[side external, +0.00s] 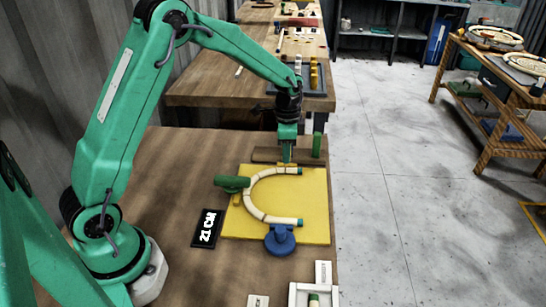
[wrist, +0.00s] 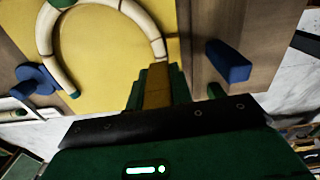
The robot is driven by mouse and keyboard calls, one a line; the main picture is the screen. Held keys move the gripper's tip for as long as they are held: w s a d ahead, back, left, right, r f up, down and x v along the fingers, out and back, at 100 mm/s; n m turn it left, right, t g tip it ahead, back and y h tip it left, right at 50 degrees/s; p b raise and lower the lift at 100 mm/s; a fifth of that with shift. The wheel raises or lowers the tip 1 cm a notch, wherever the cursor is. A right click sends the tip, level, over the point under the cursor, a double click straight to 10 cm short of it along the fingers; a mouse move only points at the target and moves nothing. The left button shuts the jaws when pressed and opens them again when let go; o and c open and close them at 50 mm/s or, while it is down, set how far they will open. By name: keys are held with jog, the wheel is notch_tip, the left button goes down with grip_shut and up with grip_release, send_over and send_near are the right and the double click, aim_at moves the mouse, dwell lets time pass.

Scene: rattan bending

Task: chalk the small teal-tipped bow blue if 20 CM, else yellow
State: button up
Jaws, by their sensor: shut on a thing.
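The cream, C-shaped bow (side external: 251,202) with teal tips lies on a yellow board (side external: 315,215); it also shows in the wrist view (wrist: 47,38). A black sign (side external: 207,228) beside the board reads 21 CM. My gripper (side external: 287,146) is shut on a yellow chalk stick (wrist: 157,86), pointing down at the bow's far arm by the board's back edge. I cannot tell whether the chalk touches the bow. In the wrist view, the bow's end near the chalk is partly hidden by my gripper.
A blue clamp (side external: 280,239) and a green one (side external: 232,184) stand at the bow. A blue block (wrist: 228,62) sits on brown wood behind the board. A green post (side external: 317,145) stands right of my gripper. A white frame (side external: 296,295) is at the front.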

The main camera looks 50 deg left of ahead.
jog(key=shift+w+f, duration=0.15)
jog(key=shift+f, duration=0.95)
jog(key=shift+f, duration=0.65)
dwell(1.9)
jog(key=shift+r, duration=3.6)
jog(key=shift+r, duration=0.1)
jog(key=shift+s+r+m, duration=0.15)
jog(key=shift+s+r, duration=0.15)
jog(key=shift+r, duration=0.2)
jog(key=shift+s+r+m, duration=0.15)
jog(key=shift+s+r, duration=0.15)
jog(key=shift+r, duration=0.2)
send_over(267, 153)
notch_tip(267, 153, down, 7)
jog(key=shift+f, duration=2.05)
